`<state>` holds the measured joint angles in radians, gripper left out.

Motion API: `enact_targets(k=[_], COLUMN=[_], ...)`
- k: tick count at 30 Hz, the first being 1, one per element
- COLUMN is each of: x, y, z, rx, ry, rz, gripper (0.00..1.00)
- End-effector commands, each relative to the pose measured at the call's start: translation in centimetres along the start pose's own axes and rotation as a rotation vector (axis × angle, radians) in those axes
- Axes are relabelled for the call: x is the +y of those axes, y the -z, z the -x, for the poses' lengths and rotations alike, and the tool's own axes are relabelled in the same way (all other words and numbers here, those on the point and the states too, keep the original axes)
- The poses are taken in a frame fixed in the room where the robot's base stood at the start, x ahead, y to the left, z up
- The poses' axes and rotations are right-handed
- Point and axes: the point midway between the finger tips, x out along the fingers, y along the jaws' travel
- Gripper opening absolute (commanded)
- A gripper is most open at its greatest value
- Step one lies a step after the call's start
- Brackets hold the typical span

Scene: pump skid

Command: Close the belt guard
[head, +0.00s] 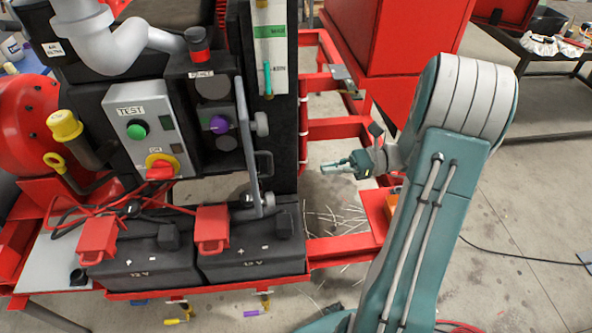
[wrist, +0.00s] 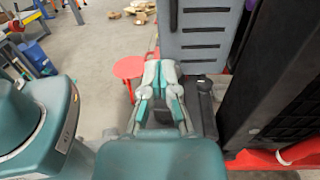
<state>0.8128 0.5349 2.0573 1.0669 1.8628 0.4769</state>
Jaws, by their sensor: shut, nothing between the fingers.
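The belt guard (head: 246,150) is a grey panel seen nearly edge-on in the head view. It stands swung out from the dark housing, with the recess beside it uncovered. A dark handle (head: 264,163) and a round grey knob (head: 262,124) stick out on its right side. In the wrist view, what looks like the guard is a grey slotted panel (wrist: 202,38) just beyond and right of my fingers. My gripper (head: 326,170) is shut and empty, to the right of the guard and apart from it in the head view. Its closed fingers show in the wrist view (wrist: 160,68).
A grey control box (head: 145,130) with green and red knobs stands left of the recess. Batteries (head: 250,245) with red clamps sit below the guard. Red frame rails (head: 335,130) and a red cabinet (head: 395,35) lie behind my gripper. Loose wires lie on the floor.

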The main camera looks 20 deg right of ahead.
Motion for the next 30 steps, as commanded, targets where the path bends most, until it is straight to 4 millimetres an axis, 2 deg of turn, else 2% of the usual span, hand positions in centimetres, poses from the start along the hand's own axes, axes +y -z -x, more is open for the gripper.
enact_targets(k=[18, 24, 30], x=[0.1, 0.1, 0.1], y=[0.1, 0.1, 0.1], z=[-11.2, -13.0, -13.2], rx=[0.004, 0.004, 0.004], ry=[-0.007, -0.004, -0.003], rz=[0.001, 0.002, 0.002], gripper=[0.00, 0.00, 0.00])
